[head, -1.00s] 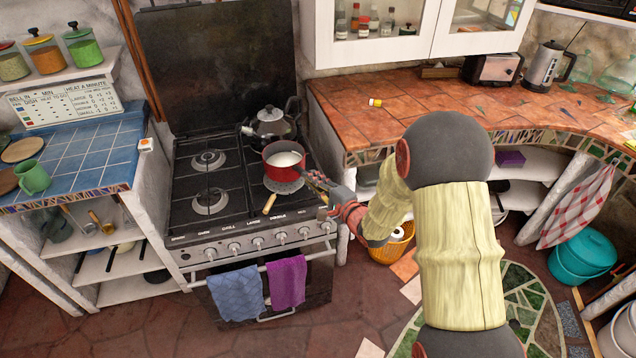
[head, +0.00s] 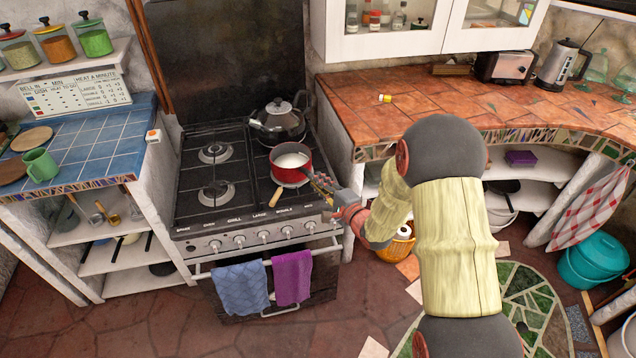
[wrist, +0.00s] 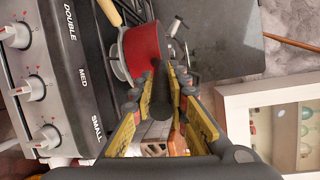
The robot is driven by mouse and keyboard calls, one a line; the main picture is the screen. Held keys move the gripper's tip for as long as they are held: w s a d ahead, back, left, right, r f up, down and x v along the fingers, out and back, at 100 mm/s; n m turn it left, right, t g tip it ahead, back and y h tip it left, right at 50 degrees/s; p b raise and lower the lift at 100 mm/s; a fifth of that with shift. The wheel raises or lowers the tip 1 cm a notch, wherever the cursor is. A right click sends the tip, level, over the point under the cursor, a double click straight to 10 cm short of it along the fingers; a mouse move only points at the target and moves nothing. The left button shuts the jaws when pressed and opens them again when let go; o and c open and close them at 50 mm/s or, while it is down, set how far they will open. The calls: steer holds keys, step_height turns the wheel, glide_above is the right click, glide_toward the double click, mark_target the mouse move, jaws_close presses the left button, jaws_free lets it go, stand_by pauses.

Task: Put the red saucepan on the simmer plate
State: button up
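The red saucepan (head: 290,173), with white contents, is upright over the front right burner of the stove. Its dark handle (wrist: 161,98) points toward my gripper (head: 324,186). In the wrist view, the fingers (wrist: 163,76) close in on both sides of the handle and hold it. The grey simmer plate (wrist: 117,62) shows as a thin edge beneath the saucepan (wrist: 143,52) in the wrist view. Its wooden handle (head: 275,197) sticks out toward the stove front. The saucepan hides most of the plate and looks to be down on it, but I cannot be sure of contact.
A kettle (head: 278,121) stands on the burner behind the saucepan. The left burners (head: 216,193) are empty. Knobs (head: 263,237) line the stove front, with blue and purple towels (head: 292,278) below. A tiled counter (head: 420,105) lies to the right.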

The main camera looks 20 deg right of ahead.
steer(key=o, duration=0.4)
steer(key=shift+c, duration=0.2)
steer(key=shift+r, duration=0.2)
steer(key=p+v, duration=0.3)
steer(key=v, duration=0.9)
steer(key=s+d+r+n+g+h, duration=0.2)
steer(key=r+n+h, duration=0.15)
steer(key=r, duration=0.25)
steer(key=s+d+r+n+g+h, duration=0.2)
steer(key=r+n+h, duration=0.1)
steer(key=r+n, duration=0.25)
steer(key=s+a+r+n+g, duration=0.2)
steer(key=s, duration=0.6)
steer(key=s+a+r+n+g, duration=0.2)
steer(key=s+a+n, duration=0.1)
steer(key=s, duration=0.6)
steer(key=s+a+r+n+g+y, duration=0.1)
steer(key=s+a+r+n+g, duration=0.1)
steer(key=s, duration=0.6)
steer(key=shift+s+a+r, duration=0.35)
steer(key=shift+a+r, duration=0.1)
steer(key=shift+r, duration=0.05)
steer(key=shift+o, duration=0.2)
